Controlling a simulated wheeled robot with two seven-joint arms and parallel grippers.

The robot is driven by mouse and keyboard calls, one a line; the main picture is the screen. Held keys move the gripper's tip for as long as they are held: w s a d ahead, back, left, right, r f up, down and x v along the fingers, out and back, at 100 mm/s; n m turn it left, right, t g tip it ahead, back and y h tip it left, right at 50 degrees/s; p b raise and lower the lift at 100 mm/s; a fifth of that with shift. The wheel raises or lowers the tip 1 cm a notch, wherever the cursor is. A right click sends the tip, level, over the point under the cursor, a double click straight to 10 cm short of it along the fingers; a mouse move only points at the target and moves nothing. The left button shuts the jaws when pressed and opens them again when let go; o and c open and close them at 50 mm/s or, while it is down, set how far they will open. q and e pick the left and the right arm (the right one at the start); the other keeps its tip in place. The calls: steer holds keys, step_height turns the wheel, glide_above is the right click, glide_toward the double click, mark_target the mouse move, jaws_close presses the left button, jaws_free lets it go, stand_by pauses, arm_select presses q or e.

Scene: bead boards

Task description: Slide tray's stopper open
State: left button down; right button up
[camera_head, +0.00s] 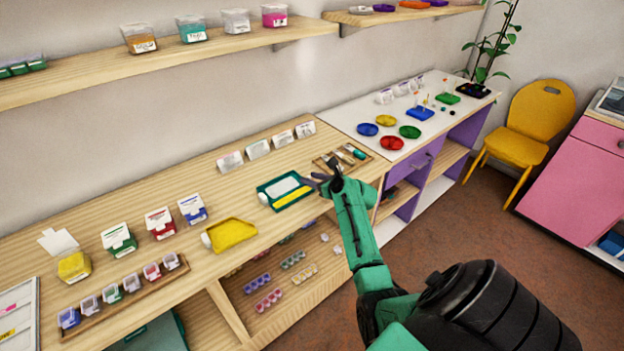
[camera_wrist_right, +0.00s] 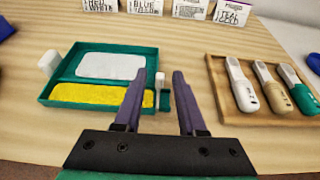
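The shallow green tray (camera_head: 262,188) lies flat on the wooden bench. In the right wrist view the tray (camera_wrist_right: 48,97) has a white panel at the back and a yellow filling in front. A small white upright piece (camera_wrist_right: 160,80) with a green block (camera_wrist_right: 164,101) beside it stands at its right end. A white knob (camera_wrist_right: 48,63) is at its left end. I cannot tell for sure which is the stopper. My right gripper (camera_head: 319,178) is open at the tray's right end; its fingers (camera_wrist_right: 158,75) appear either side of the white piece, contact unclear. My left gripper is out of view.
A wooden rack (camera_wrist_right: 226,112) with several scoop-like tools (camera_wrist_right: 240,86) stands just right of the gripper. Label cards (camera_wrist_right: 146,8) stand behind. A yellow dish (camera_head: 232,233) lies to the left. Bare bench lies in front of the tray.

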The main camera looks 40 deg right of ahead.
jaws_close()
stand_by(1.2)
